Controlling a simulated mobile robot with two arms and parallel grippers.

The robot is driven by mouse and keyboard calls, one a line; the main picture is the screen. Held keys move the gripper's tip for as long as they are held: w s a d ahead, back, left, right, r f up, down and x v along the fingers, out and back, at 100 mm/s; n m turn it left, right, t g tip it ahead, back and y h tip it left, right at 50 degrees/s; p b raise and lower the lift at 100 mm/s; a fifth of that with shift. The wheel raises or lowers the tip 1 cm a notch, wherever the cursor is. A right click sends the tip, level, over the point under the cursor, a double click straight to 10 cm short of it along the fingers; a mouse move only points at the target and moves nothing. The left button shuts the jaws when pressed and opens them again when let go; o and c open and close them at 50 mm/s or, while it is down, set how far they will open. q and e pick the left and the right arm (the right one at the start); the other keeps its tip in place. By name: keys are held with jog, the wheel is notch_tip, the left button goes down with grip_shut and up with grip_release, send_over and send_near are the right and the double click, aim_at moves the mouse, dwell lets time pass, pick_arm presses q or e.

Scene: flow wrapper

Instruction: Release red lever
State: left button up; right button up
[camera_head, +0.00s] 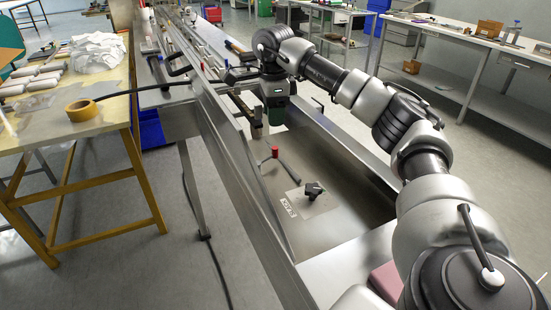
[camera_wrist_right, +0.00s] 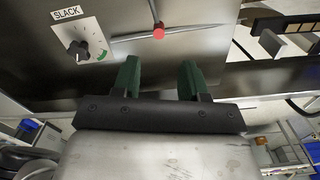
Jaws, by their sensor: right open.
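The red lever (camera_head: 275,151) stands on the machine's metal panel, with a red knob on a thin dark rod. Its red knob (camera_wrist_right: 158,33) also shows in the right wrist view, ahead of my fingers and laterally between them. My right gripper (camera_head: 273,116) points down above and just behind the lever in the head view. Its two green fingers (camera_wrist_right: 158,78) are apart in the right wrist view, with nothing between them. The knob appears apart from both fingers. My left gripper is in neither view.
A black rotary knob (camera_head: 313,190) marked SLACK sits beside the lever on the panel. The machine's long metal side rail (camera_head: 232,150) runs to the left. A wooden table (camera_head: 110,118) with a tape roll (camera_head: 81,110) stands at the left.

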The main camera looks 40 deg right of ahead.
aim_at(274, 148)
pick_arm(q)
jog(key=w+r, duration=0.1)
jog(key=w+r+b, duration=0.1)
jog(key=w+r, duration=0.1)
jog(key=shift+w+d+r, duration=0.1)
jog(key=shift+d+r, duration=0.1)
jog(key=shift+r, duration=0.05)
pick_arm(e)
notch_tip(274, 148, down, 10)
jog(key=shift+f, duration=0.25)
